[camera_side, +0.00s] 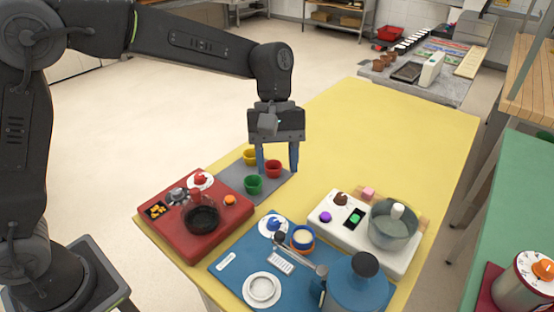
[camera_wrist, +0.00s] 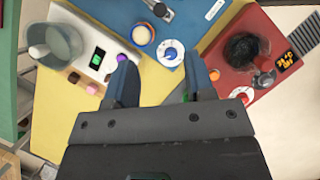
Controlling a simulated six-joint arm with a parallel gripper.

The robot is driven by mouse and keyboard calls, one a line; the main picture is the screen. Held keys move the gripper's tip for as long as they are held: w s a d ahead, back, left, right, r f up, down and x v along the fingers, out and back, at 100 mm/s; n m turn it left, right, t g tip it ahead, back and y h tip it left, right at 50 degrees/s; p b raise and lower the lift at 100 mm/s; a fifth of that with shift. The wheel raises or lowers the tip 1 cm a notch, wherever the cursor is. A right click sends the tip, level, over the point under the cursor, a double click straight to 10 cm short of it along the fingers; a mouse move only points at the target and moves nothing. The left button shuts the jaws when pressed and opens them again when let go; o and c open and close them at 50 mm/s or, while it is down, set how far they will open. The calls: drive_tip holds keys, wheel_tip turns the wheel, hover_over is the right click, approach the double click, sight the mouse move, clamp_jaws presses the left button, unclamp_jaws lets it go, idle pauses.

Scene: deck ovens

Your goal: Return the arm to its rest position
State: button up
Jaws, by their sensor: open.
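My gripper (camera_side: 277,166) points down with its two blue fingers spread, above the grey mat (camera_side: 228,186) on the yellow table (camera_side: 385,125). Nothing shows between the fingers. In the side view a yellow cup (camera_side: 250,157), a red cup (camera_side: 273,169) and a green cup (camera_side: 253,185) stand on the mat close to the fingers. I cannot tell from this view whether a finger touches a cup. In the wrist view my gripper (camera_wrist: 162,82) is also open, and its body hides most of the mat and the cups.
A red unit (camera_side: 178,238) with a dark round burner stands left of the mat. A blue board (camera_side: 228,268) with a blue pot (camera_side: 357,287) lies at the front. A white mixer base (camera_side: 345,238) stands to the right. The table's back half is clear.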

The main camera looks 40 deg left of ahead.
drive_tip(key=s+a+r+m+t+y, duration=0.1)
drive_tip(key=s+a+r+m+t, duration=0.1)
drive_tip(key=s+a+m+t, duration=0.2)
drive_tip(key=s+a+r+m+t+y, duration=0.2)
drive_tip(key=s+a+m+t, duration=0.2)
drive_tip(key=s+a, duration=0.7)
drive_tip(key=s+m, duration=0.1)
drive_tip(key=s, duration=0.2)
drive_tip(key=shift+s+r+t, duration=0.3)
drive_tip(key=shift+r+t, duration=0.05)
drive_tip(key=shift+t, duration=0.05)
